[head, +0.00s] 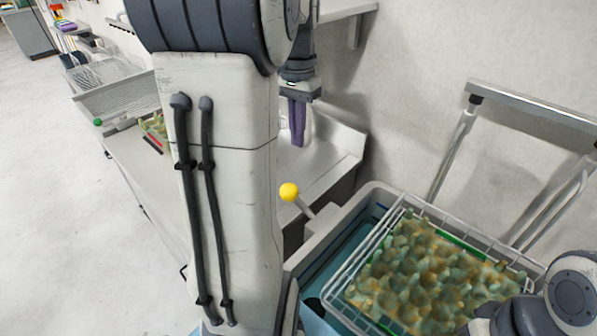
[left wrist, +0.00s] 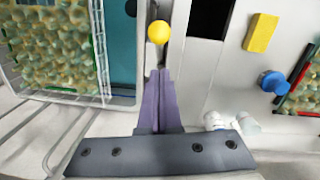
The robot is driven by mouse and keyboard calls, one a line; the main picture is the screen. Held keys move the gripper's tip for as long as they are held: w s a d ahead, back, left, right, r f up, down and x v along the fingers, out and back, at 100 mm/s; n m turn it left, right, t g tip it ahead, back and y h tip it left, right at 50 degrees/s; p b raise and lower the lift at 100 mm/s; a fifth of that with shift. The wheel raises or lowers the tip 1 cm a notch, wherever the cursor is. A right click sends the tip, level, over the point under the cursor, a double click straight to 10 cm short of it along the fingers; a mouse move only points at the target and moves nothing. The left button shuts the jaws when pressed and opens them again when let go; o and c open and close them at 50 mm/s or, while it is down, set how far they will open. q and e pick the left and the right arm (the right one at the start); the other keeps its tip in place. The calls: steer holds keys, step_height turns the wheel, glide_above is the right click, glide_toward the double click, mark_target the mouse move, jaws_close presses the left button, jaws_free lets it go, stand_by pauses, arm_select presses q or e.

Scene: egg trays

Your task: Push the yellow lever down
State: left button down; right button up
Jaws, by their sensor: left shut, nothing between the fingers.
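The yellow lever (head: 289,191) is a yellow ball on a grey rod. The rod slants up to the left from the edge of the grey machine basin. In the left wrist view the yellow ball (left wrist: 158,32) is just beyond my fingertips. My left gripper (head: 298,143) points down with its purple fingers together and nothing between them. It is above the ball in the head view, apart from it. It also shows in the left wrist view (left wrist: 158,73). My right gripper is out of view; part of my right arm is at the lower right.
A wire basket (head: 334,284) holding egg trays (head: 420,278) sits in the basin (head: 377,188) on the right. A metal frame (head: 453,143) stands behind it. A counter (head: 330,160) runs along the wall. A yellow block (left wrist: 260,33) and a blue knob (left wrist: 272,82) show in the left wrist view.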

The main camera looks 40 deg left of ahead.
arm_select(q)
steer(key=f, duration=1)
steer(key=shift+s+d, duration=0.2)
steer(key=shift+d, duration=0.05)
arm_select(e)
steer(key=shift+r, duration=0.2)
